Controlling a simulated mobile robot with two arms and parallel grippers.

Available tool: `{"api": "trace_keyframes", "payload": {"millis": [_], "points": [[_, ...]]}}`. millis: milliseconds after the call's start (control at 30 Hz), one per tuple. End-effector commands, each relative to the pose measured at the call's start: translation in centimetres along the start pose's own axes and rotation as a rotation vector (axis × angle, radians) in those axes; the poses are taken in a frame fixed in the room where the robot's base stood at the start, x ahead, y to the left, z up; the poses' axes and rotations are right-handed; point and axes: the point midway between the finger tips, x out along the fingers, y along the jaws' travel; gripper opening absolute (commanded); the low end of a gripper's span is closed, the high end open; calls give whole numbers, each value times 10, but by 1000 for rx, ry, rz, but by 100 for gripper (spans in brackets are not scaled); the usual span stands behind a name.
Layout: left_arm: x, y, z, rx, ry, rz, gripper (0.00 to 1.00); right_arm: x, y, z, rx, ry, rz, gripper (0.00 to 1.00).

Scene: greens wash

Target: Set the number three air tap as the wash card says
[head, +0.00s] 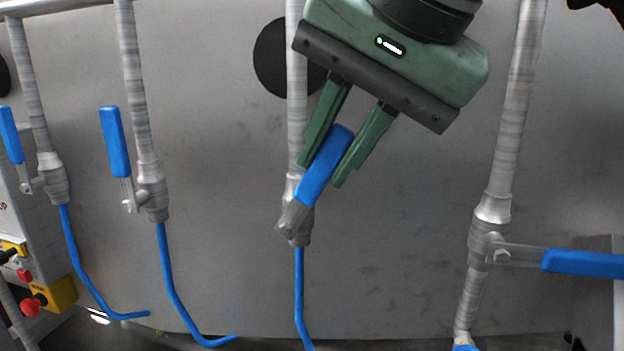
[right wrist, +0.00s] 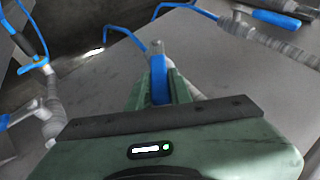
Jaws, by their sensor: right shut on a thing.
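My right gripper (head: 321,174) is shut on the blue handle (head: 328,160) of the third air tap from the left. That handle leans up and to the right, at a slant to its pipe. The tap body (head: 297,222) sits below, with a blue hose hanging from it. In the right wrist view the same handle (right wrist: 159,82) lies between the two green fingers. No number shows on the tap, and the wash card is not in view. My left gripper is not in view.
Two taps at left, one by the edge (head: 11,135) and one beside it (head: 115,140), have near-upright handles along their pipes. A tap at right (head: 585,263) has its handle crosswise. A red button on a yellow box (head: 58,293) is at lower left.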

Motion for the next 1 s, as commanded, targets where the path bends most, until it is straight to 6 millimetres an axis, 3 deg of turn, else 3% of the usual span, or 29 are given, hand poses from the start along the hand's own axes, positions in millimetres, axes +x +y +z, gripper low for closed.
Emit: {"api": "trace_keyframes", "payload": {"millis": [33, 233, 800, 833, 867, 900, 1000], "points": [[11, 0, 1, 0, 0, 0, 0, 4, 6, 0, 15, 3, -26, 0], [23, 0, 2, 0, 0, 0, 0, 2, 11, -1, 43, 3, -96, 0], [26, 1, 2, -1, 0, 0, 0, 0, 12, -1, 55, 2, -126, 0], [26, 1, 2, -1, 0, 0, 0, 0, 12, -1, 55, 2, -126, 28], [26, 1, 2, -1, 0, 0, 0, 0, 12, -1, 54, 1, -126, 37], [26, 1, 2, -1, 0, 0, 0, 0, 12, -1, 54, 1, -125, 42], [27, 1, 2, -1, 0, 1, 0, 0, 12, 0, 53, 1, -125, 42]]}}
